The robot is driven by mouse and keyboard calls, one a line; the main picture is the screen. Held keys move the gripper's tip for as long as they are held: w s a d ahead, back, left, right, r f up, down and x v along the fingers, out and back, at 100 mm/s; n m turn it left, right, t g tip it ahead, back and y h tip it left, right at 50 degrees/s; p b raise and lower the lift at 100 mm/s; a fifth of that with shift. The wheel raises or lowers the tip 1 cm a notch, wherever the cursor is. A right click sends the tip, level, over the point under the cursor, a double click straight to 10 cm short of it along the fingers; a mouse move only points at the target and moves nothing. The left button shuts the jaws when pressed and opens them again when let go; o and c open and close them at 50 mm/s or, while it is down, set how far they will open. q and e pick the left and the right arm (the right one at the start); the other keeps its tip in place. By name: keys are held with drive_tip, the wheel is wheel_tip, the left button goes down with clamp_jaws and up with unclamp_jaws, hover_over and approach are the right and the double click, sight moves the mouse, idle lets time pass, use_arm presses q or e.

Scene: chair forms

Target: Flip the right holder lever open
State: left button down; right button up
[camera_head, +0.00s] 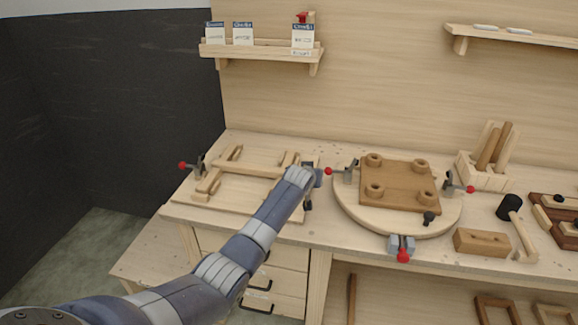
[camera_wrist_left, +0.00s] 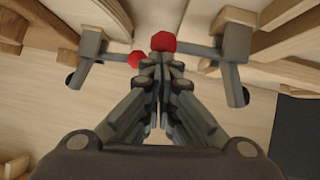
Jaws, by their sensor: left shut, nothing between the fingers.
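My left gripper (camera_head: 316,177) reaches in to the right end of the left jig board (camera_head: 289,215). In the left wrist view the gripper (camera_wrist_left: 161,66) is shut and empty, its fingertips close to a red knob (camera_wrist_left: 163,42). This knob tips a grey lever that runs sideways to the right holder (camera_wrist_left: 236,65), an upright grey clamp. I cannot tell whether the fingertips touch the knob. In the head view my gripper mostly hides the right holder. The left holder (camera_head: 200,166) has its red knob (camera_head: 183,165) pointing outward to the left. My right gripper is out of view.
A round board (camera_head: 345,203) with a brown seat (camera_head: 400,180) stands close to the right. One of its clamps (camera_head: 350,172) has a red knob (camera_head: 328,171) beside my gripper; that knob (camera_wrist_left: 137,59) also shows in the wrist view. Light chair parts (camera_head: 252,170) lie on the left board.

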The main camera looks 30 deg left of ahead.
use_arm(q)
drive_tip(key=shift+f, duration=0.25)
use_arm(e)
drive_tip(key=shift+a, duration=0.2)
use_arm(q)
drive_tip(key=shift+d, duration=0.15)
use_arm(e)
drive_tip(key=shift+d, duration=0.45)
use_arm(q)
drive_tip(key=w+r+p+v, duration=0.1)
drive_tip(key=r+v, duration=0.1)
drive_tip(key=v, duration=1)
drive_tip(key=shift+r+p, duration=0.3)
drive_tip(key=shift+p, duration=0.1)
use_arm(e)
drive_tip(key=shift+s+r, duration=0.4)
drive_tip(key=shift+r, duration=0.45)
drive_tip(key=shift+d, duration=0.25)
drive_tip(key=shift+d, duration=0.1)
